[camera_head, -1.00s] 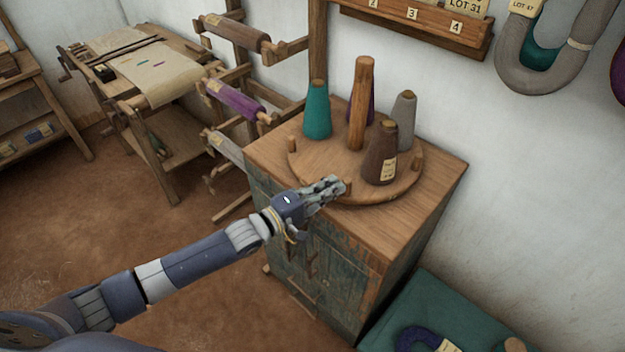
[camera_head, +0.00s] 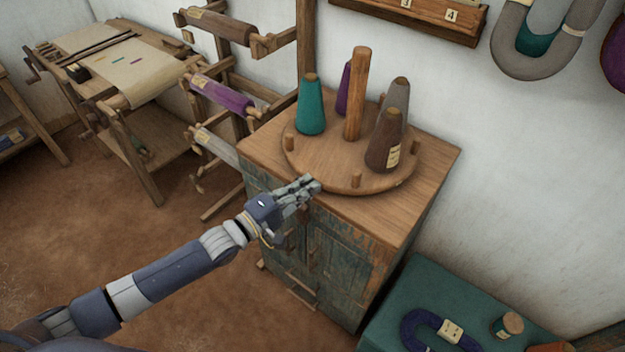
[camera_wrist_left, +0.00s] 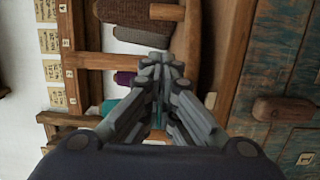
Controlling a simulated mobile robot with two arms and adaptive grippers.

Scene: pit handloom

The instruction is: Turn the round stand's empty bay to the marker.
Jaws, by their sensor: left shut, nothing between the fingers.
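The round wooden stand (camera_head: 330,170) sits on the cabinet top, with a post in its middle and short pegs near its rim. It bears a teal cone (camera_head: 311,108), a purple cone (camera_head: 344,92) partly behind the post, a grey cone (camera_head: 397,95) and a labelled brown cone (camera_head: 383,145). The front left of the stand, between teal and brown, is bare. My left gripper (camera_head: 313,185) is shut and empty at the stand's front-left rim; I cannot tell if it touches. Its shut fingers show in the left wrist view (camera_wrist_left: 160,75). I cannot make out the marker. My right gripper is not in view.
The cabinet (camera_head: 345,255) stands against the white wall, below a numbered rack (camera_head: 415,15). A frame with yarn rolls (camera_head: 222,95) is close on the left. A green-covered surface (camera_head: 400,310) holds yarn at lower right. Open floor lies at left.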

